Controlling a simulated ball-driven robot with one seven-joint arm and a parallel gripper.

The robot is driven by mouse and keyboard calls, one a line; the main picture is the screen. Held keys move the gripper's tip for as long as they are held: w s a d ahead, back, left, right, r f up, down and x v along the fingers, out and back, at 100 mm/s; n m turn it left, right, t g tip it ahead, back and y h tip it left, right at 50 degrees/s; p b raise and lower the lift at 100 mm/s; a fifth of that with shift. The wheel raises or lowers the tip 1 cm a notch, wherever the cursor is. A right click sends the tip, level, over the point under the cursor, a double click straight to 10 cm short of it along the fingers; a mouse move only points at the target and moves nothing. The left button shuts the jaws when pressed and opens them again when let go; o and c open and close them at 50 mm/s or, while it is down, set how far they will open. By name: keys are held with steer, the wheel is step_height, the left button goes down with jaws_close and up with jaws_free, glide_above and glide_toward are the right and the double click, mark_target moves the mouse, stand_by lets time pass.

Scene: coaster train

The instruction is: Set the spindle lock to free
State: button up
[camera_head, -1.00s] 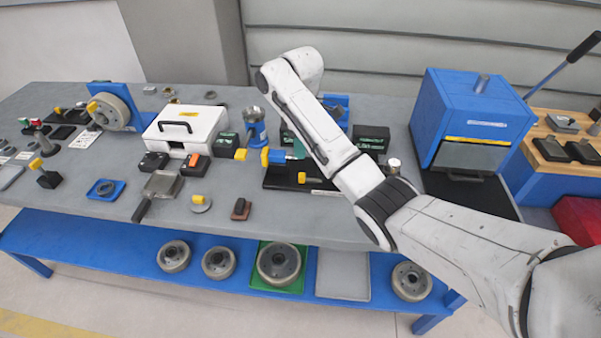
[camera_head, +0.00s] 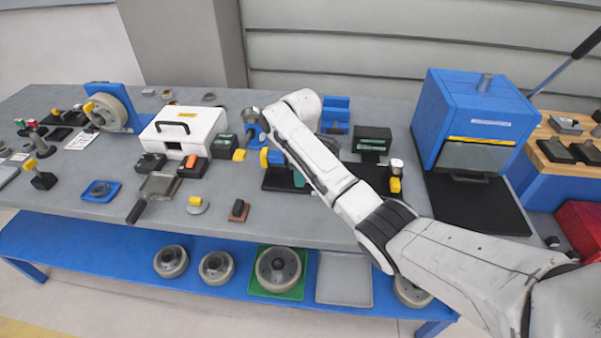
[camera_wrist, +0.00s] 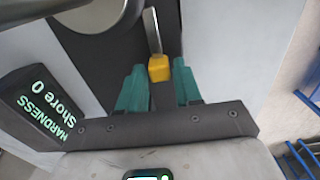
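In the wrist view a yellow knob (camera_wrist: 159,68) sits on the end of a metal lever over a dark grey plate; I take it for the spindle lock. My gripper (camera_wrist: 160,90) has two teal fingers apart, one on each side of the knob's near end. The knob is about at the fingertips, and I see no clear contact. In the head view a bit of my gripper (camera_head: 298,178) shows as teal beside my arm, low over a black base (camera_head: 274,181). My arm hides the knob and most of that base there.
A black box reading "HARDNESS Shore 0" (camera_wrist: 42,108) stands close to the left finger in the wrist view. In the head view a white case (camera_head: 184,130) and a blue machine (camera_head: 470,130) stand on the grey bench (camera_head: 300,222). Another yellow handle (camera_head: 395,185) is right of my arm.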

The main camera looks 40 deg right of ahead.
jaws_close()
stand_by(0.4)
steer(key=shift+w+a, duration=0.7)
steer(key=shift+w, duration=0.25)
jaws_free()
steer(key=shift+a, duration=0.1)
steer(key=shift+r, duration=0.1)
